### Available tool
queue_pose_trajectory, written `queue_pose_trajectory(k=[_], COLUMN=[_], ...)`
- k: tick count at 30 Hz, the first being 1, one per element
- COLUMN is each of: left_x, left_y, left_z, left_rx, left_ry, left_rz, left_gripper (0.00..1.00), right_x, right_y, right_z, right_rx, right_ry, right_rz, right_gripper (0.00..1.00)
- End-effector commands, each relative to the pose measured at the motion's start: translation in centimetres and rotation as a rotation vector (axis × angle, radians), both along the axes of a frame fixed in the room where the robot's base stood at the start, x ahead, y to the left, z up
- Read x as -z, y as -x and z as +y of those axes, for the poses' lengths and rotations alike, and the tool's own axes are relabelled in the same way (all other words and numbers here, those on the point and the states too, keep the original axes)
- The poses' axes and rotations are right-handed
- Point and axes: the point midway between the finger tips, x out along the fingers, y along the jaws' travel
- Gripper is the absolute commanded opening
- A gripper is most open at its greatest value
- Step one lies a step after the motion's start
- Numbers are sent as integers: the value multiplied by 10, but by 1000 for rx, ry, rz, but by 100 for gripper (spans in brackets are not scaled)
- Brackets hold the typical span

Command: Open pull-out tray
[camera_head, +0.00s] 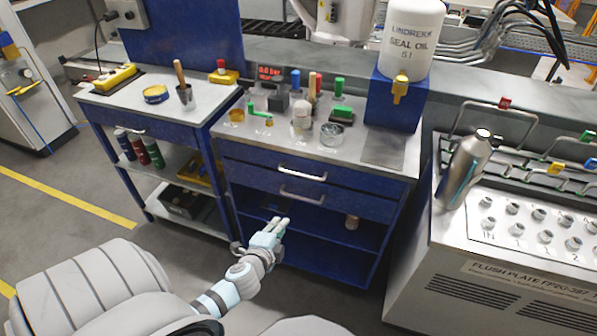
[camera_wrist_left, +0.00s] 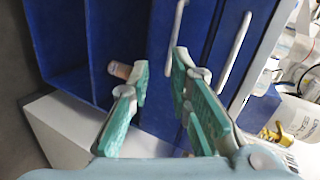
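The blue cabinet holds an upper drawer (camera_head: 260,161) and a lower drawer (camera_head: 255,182), both looking flush with the front. The upper handle (camera_head: 301,173) and lower handle (camera_head: 300,199) are pale horizontal bars. The wrist view shows two handles (camera_wrist_left: 235,58) (camera_wrist_left: 173,38), turned upright. Which front is the pull-out tray, I cannot tell. My left gripper (camera_head: 277,226) is in front of the open shelves, below the lower handle. In the wrist view its teal-padded fingers (camera_wrist_left: 160,72) are apart with nothing between them. My right gripper is out of view.
A small brownish cylinder (camera_head: 352,221) stands on the shelf below the drawers. Bottles and jars crowd the cabinet top around a glass jar (camera_head: 332,134). A side cart (camera_head: 165,128) stands left, a flush-plate unit (camera_head: 480,275) right. Floor in front is clear.

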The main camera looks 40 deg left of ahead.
Motion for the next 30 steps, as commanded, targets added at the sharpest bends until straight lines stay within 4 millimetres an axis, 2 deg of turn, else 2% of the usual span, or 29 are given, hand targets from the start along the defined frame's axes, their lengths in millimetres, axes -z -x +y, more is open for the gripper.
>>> queue_pose_trajectory(k=[1, 3, 6, 11, 15, 19, 24, 30], left_x=[-36, -72, -88, -81, -70, -63, -58, -58], left_y=[-13, -23, -33, -65, -105, -134, -154, -160], left_z=[-1, -2, -1, 10, 24, 33, 40, 42], left_rx=[35, 60, 72, 70, 69, 71, 71, 72], left_ry=[-83, -167, -209, -208, -205, -203, -203, -202], left_rz=[-65, -127, -158, -158, -157, -157, -155, -154], left_gripper=[18, 18, 18, 18, 18, 18, 18, 18], right_x=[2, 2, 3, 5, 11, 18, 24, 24], right_y=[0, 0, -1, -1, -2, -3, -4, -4], right_z=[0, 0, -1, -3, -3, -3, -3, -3], right_rx=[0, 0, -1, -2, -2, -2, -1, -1], right_ry=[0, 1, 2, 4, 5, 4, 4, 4], right_rz=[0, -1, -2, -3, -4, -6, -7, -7], right_gripper=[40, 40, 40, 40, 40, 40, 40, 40])
